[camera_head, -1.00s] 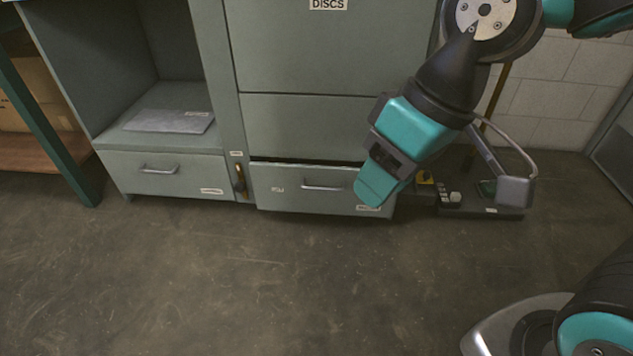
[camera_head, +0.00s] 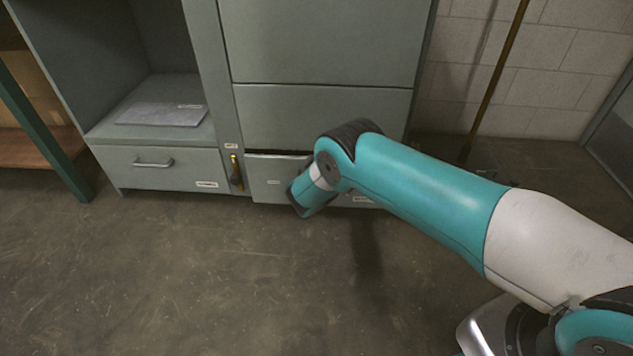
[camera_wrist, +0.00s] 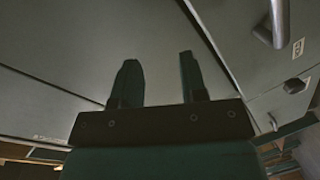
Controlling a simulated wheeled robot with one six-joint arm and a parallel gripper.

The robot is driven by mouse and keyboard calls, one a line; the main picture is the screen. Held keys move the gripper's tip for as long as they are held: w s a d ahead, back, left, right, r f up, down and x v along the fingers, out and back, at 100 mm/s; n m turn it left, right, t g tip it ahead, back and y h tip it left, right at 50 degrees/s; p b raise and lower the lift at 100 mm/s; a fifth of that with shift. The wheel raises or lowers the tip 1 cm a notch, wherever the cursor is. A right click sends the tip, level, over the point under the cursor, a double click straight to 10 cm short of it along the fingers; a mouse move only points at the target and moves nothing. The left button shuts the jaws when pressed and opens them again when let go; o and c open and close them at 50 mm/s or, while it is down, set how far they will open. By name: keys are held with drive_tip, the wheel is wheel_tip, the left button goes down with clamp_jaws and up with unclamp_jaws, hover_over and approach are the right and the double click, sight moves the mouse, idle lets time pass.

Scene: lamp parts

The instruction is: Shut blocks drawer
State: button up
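A grey drawer (camera_head: 266,186) at the bottom of the middle cabinet column stands slightly open, with a dark gap along its top edge. Its label is too small to read, so I cannot confirm it is the blocks drawer. My arm crosses in front of it and hides its handle and much of its front. In the head view my gripper's fingertips are hidden. In the wrist view my gripper (camera_wrist: 160,78) has its two fingers apart with nothing between them, in front of grey panels. I cannot tell whether it touches the drawer.
A shut drawer with a handle (camera_head: 153,163) is at the left, under an open shelf with a flat grey sheet (camera_head: 162,114). A yellow-handled item (camera_head: 236,172) hangs between the drawers. A pole (camera_head: 494,82) leans by the wall at right. The floor in front is clear.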

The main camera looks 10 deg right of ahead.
drive_tip(key=s+f+n+t+y, duration=0.55)
drive_tip(key=s+f+n, duration=0.55)
drive_tip(key=s+f, duration=0.35)
drive_tip(key=f+b+x, duration=0.1)
drive_tip(key=b+x, duration=1)
drive_tip(key=b, duration=0.8)
drive_tip(key=shift+w+f+g+y, duration=0.2)
drive_tip(key=shift+g+y, duration=0.15)
drive_tip(key=shift+g, duration=0.1)
drive_tip(key=shift+r+b+x, duration=0.2)
drive_tip(key=shift+b+x, duration=0.45)
drive_tip(key=shift+x, duration=0.8)
drive_tip(key=shift+r+b+x, duration=0.2)
drive_tip(key=shift+b+x, duration=0.4)
drive_tip(key=shift+x, duration=0.85)
